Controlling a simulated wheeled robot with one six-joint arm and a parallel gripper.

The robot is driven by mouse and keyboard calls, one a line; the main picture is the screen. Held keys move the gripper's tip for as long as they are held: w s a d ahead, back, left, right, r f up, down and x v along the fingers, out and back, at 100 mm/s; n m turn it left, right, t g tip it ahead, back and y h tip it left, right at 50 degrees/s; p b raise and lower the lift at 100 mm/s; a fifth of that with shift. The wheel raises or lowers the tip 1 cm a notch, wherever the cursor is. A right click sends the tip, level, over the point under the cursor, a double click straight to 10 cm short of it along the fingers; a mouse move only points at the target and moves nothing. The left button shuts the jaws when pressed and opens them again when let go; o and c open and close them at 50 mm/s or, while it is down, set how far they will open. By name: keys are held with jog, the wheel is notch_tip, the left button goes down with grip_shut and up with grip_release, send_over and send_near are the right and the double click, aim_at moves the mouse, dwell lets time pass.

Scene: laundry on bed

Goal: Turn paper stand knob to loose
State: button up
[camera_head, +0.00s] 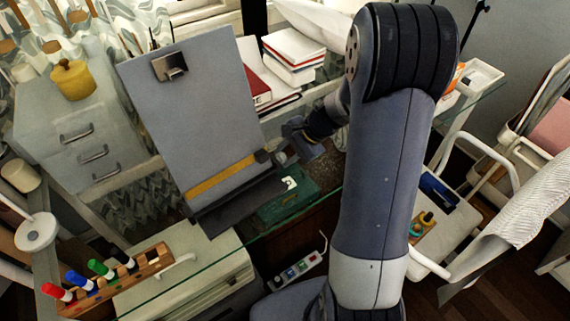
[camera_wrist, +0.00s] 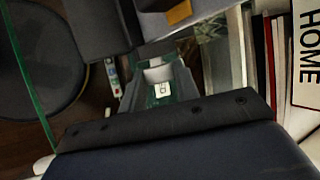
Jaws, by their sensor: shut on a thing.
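The paper stand (camera_head: 190,95) is a tall grey board with a metal clip at its top and a yellow strip across its lower part. It leans back on the glass desk. Part of it also shows at the top of the wrist view (camera_wrist: 95,25). Its knob is at the lower right edge; a pale grey rounded piece that looks like the knob (camera_wrist: 157,72) sits between my fingertips in the wrist view. My gripper (camera_head: 286,143) reaches the stand's right side from the right and is shut on the knob. My fingers largely hide the knob in the head view.
Books (camera_head: 293,48) are stacked behind the stand. A wooden marker rack (camera_head: 115,277) stands front left, and a drawer unit with a yellow pot (camera_head: 73,80) is at the left.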

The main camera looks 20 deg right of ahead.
jog(key=shift+s+d+f+n+t+y+b, duration=0.1)
jog(key=shift+f+n+t+y+b, duration=0.4)
jog(key=shift+b, duration=1.85)
jog(key=shift+s+a+r+m+t+y+b, duration=0.2)
jog(key=shift+t+b, duration=0.65)
jog(key=shift+b, duration=1.5)
jog(key=shift+w+d+f+n+t+y+b, duration=0.1)
jog(key=shift+d+f+n+t+y+b, duration=0.4)
jog(key=shift+b, duration=1.85)
jog(key=t+b, duration=0.1)
jog(key=b, duration=0.3)
jog(key=shift+s+a+r+t+y, duration=0.15)
jog(key=shift+a+r+t+y, duration=0.1)
jog(key=shift+t+y, duration=0.1)
jog(key=shift+b, duration=0.4)
jog(key=shift+r+b, duration=0.15)
jog(key=shift+b, duration=0.4)
jog(key=o, duration=1)
jog(key=shift+c, duration=0.2)
jog(key=shift+r+p, duration=0.2)
jog(key=shift+p, duration=0.9)
